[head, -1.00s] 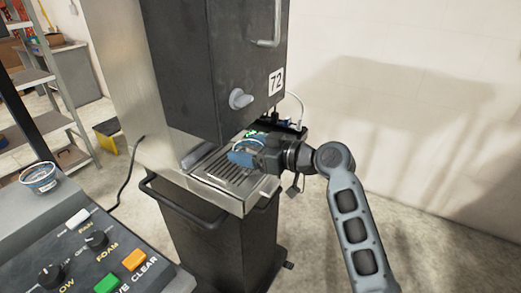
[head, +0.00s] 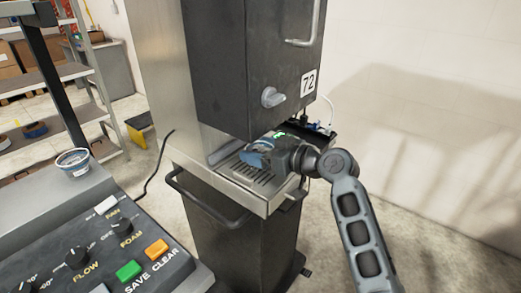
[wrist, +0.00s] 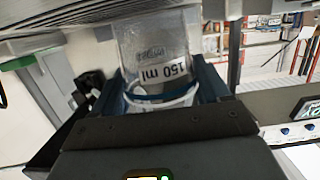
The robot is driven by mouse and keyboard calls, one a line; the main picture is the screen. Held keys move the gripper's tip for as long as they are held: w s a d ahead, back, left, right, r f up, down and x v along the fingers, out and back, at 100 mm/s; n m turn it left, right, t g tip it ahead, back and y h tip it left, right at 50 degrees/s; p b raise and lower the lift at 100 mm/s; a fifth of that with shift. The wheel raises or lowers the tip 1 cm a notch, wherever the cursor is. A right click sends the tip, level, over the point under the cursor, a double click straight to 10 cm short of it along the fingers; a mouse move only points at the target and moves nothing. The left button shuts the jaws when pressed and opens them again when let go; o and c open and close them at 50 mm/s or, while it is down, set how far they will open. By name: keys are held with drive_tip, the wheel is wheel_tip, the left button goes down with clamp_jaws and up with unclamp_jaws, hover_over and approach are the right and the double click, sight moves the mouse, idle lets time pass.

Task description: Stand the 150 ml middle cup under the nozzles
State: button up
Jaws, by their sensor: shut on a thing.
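The cup (wrist: 158,62) fills the middle of the wrist view. It is clear, with a white "150 ml" label and a blue band around it. My gripper (head: 258,158) is shut on the cup, with a dark blue finger on each side of it in the wrist view. In the head view the gripper is over the slatted drip tray (head: 246,184) of dispenser 72 (head: 255,60), below the dark cabinet. The cup is mostly hidden there behind the gripper. I cannot tell whether its base touches the tray. The nozzles are hidden under the cabinet.
A control panel (head: 110,248) with knobs and green and orange buttons is at the lower left. Another small tub (head: 73,162) stands on the grey surface behind it. A dark bar handle (head: 205,207) juts out below the tray. Shelves are at the far left.

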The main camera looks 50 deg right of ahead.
drive_tip(key=shift+f+b, duration=0.6)
drive_tip(key=shift+b, duration=0.1)
idle(0.3)
drive_tip(key=o, duration=1.1)
drive_tip(key=s+r+b, duration=0.1)
drive_tip(key=s, duration=0.6)
drive_tip(key=shift+s+r, duration=0.3)
drive_tip(key=shift+s, duration=0.05)
drive_tip(key=shift+d, duration=0.2)
